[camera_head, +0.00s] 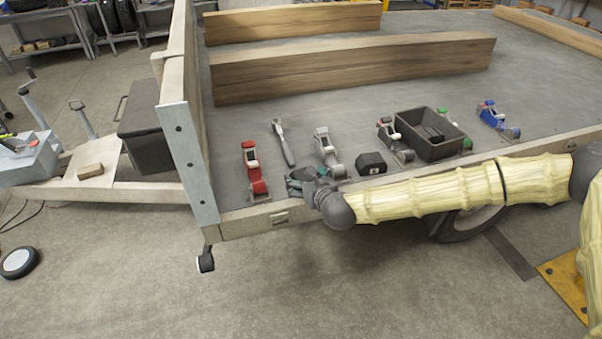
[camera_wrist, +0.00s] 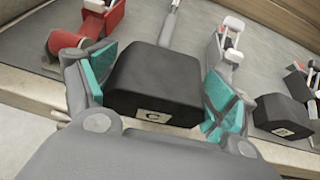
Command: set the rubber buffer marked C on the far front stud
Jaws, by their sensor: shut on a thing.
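The black rubber buffer marked C (camera_wrist: 152,84) sits between the teal pads of my gripper (camera_wrist: 160,90) in the wrist view, with its white C label facing the camera. My gripper is shut on it. In the head view my gripper (camera_head: 311,184) is low over the front edge of the trailer bed (camera_head: 230,207), and the buffer is mostly hidden by it. I cannot tell if the buffer touches the bed. A second black buffer (camera_head: 371,163) stands on the bed to the right; it also shows in the wrist view (camera_wrist: 286,110). I cannot make out the far front stud.
A dark clamp (camera_head: 394,140), an open black crate (camera_head: 458,146) and a blue clamp (camera_head: 492,115) are farther right. Wooden beams (camera_head: 350,70) lie behind.

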